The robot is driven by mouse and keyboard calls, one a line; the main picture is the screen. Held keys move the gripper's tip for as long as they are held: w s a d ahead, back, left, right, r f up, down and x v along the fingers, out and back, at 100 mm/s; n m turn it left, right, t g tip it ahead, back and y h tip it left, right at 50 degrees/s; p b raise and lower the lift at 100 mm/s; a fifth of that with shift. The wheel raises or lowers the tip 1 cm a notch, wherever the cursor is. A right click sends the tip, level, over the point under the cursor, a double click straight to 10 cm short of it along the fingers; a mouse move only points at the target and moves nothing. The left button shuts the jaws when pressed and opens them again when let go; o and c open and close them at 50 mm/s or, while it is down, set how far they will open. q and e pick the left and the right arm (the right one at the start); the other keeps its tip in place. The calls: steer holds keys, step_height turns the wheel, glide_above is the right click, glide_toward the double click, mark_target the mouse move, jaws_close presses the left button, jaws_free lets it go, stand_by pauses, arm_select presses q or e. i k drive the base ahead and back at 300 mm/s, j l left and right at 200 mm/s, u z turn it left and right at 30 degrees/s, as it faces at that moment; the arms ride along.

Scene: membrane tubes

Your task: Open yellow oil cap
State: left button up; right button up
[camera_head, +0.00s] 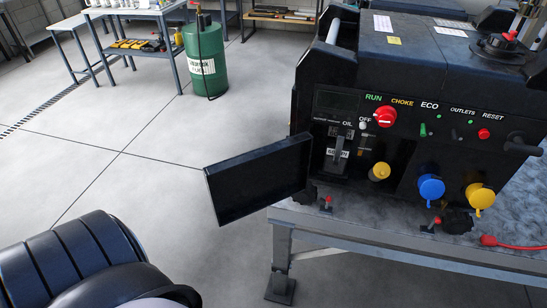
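A yellow oil cap (379,171) sits in the recess low on the front of the black generator (355,70), below and right of the OIL label. A black hinged panel (258,178) swings out to the left of this recess, so the cap shows unobstructed. I cannot tell whether the cap is seated tightly. Neither of my grippers is in view.
A blue outlet cover (431,187) and a yellow outlet cover (480,197) hang right of the cap. A red switch (385,115) sits above it. The generator stands on a metal table (350,228). A green barrel (205,60) stands behind. The floor at left is mostly clear.

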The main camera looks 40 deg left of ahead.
mark_target(381, 170)
steer(key=j+z, duration=0.45)
steer(key=k+j+z, duration=0.15)
steer(key=j+z, duration=0.35)
steer(key=k+j, duration=0.15)
steer(key=j, duration=0.25)
steer(key=k+j+z, duration=0.1)
steer(key=j, duration=0.3)
steer(key=k+j, duration=0.2)
steer(key=j, duration=0.2)
steer(key=k+j+z, duration=0.1)
steer(key=j, duration=0.35)
steer(key=k+j, duration=0.25)
steer(key=j+z, duration=0.05)
steer(key=j, duration=0.05)
